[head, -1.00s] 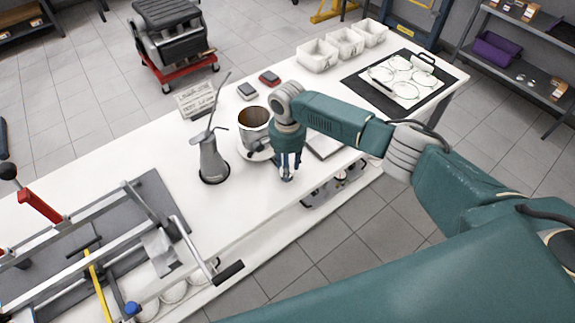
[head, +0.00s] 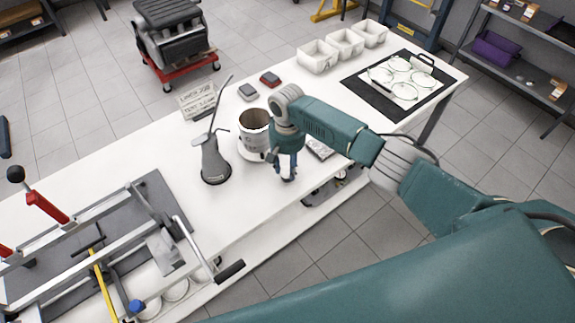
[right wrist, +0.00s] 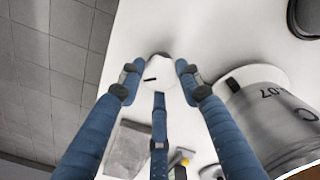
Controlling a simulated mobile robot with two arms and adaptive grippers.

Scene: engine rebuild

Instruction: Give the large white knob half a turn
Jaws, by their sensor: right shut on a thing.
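The large white knob (right wrist: 158,71) shows in the right wrist view, with a short black mark on its face left of its middle. My right gripper (right wrist: 160,80) has its blue fingers around the knob and is shut on it. In the head view the right gripper (head: 287,172) points down at the white table near its front edge, and its fingers hide most or all of the knob. My left gripper is not in view.
A grey oil can (head: 214,160) with a long spout is farther left. White bins (head: 318,57) and a dark mat with round parts (head: 378,88) lie toward the back right.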

